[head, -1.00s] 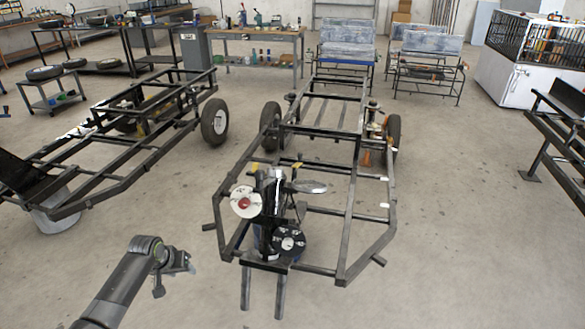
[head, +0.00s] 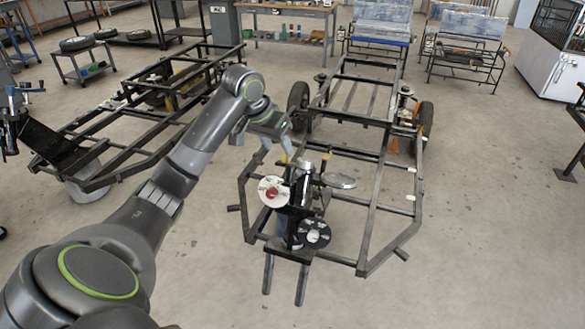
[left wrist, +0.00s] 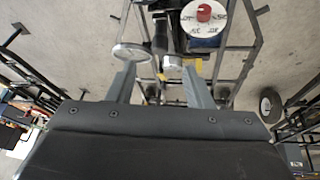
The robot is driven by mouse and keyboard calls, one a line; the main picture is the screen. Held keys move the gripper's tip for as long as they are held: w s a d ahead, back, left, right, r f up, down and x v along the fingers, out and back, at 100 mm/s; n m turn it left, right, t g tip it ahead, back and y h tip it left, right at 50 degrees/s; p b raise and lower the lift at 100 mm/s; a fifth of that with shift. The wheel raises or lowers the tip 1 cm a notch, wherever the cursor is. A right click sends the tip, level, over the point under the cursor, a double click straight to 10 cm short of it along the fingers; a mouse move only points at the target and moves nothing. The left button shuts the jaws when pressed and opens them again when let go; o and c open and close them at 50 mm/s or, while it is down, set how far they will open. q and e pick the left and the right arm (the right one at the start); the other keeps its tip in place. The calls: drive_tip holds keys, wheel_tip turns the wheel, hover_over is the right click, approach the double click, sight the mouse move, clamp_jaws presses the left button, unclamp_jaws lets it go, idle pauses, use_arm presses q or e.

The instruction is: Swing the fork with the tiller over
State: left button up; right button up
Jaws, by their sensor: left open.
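The fork assembly (head: 303,190) stands upright at the near end of a black tubular frame (head: 375,190). It carries a white disc with a red centre (head: 272,191), a black disc (head: 314,233) and a round silver plate (head: 339,181). Two dark prongs (head: 302,285) reach down at its front. In the left wrist view, the spread fingers (left wrist: 159,82) have the silver plate (left wrist: 131,53) beside the left one. I see nothing gripped.
Another black frame (head: 120,145) stands at the left. A wheeled shelf (head: 88,65), a workbench (head: 290,12) and metal racks (head: 465,55) stand at the back, with a white cabinet (head: 550,65) at the right. The floor in front of the black tubular frame is clear.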

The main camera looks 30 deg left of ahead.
sight(288, 166)
use_arm(q)
drive_tip(key=p+x, duration=0.1)
drive_tip(key=x, duration=1)
drive_tip(key=shift+w+f, duration=0.2)
drive_tip(key=shift+f, duration=0.2)
drive_tip(key=shift+c, duration=0.3)
clamp_jaws()
